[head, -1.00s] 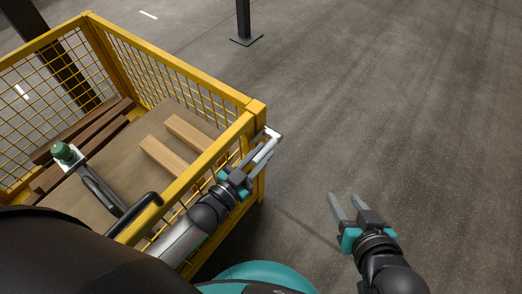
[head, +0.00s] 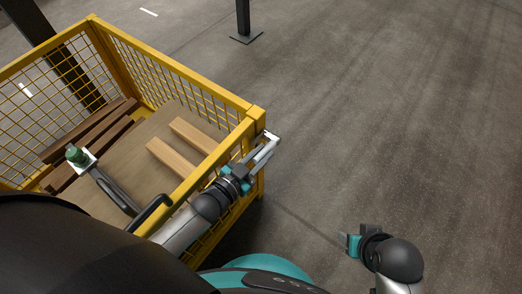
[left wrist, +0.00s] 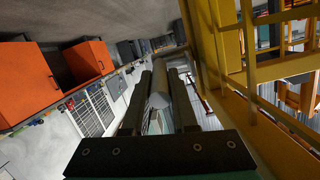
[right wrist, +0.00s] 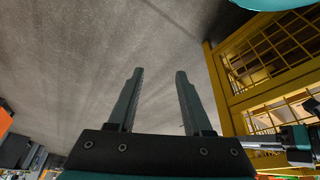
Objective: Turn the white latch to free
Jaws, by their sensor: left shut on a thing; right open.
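The white latch (head: 272,136) is at the near right corner post of the yellow mesh cage (head: 196,88). My left gripper (head: 263,154) is shut on the latch at that corner. In the left wrist view, a pale bar of the latch (left wrist: 160,88) lies between the two dark fingers (left wrist: 158,100); the fingers hide part of it. My right gripper (head: 352,243) is low to the right of the cage, apart from it. In the right wrist view, its fingers (right wrist: 159,88) are spread with nothing between them.
A dark post (head: 243,20) stands behind. The grey floor (head: 400,110) right of the cage is clear. Orange cabinets (left wrist: 30,75) show in the left wrist view.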

